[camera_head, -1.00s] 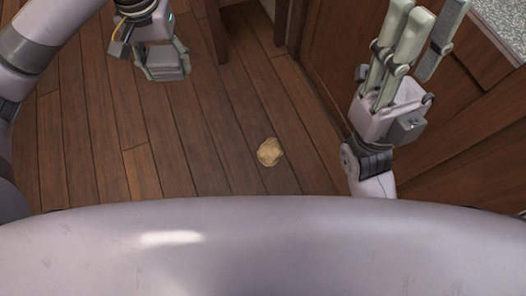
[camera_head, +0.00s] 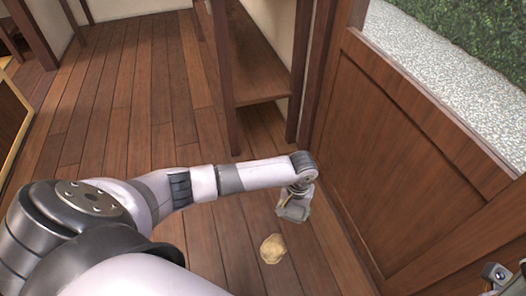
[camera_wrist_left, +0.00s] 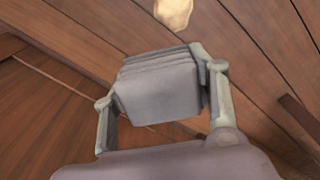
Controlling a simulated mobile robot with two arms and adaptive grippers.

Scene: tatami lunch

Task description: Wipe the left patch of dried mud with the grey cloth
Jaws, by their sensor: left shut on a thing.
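A tan patch of dried mud (camera_head: 272,248) lies on the wooden floor in the head view. It also shows at the top of the left wrist view (camera_wrist_left: 173,12). My left gripper (camera_head: 297,202) is shut on the grey cloth (camera_wrist_left: 158,88), which looks like a thick folded pad between its fingers. In the head view the cloth (camera_head: 293,213) is just above and right of the patch in the picture. A strip of floor shows between cloth and patch in the wrist view. I cannot tell whether the cloth touches the floor. No right gripper fingers show.
A brown wooden panel wall (camera_head: 400,150) stands close on the right of the patch. A wooden shelf (camera_head: 262,88) with dark posts is beyond the gripper. Open plank floor (camera_head: 140,110) lies to the left. Only a small part of my right arm shows at the lower right.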

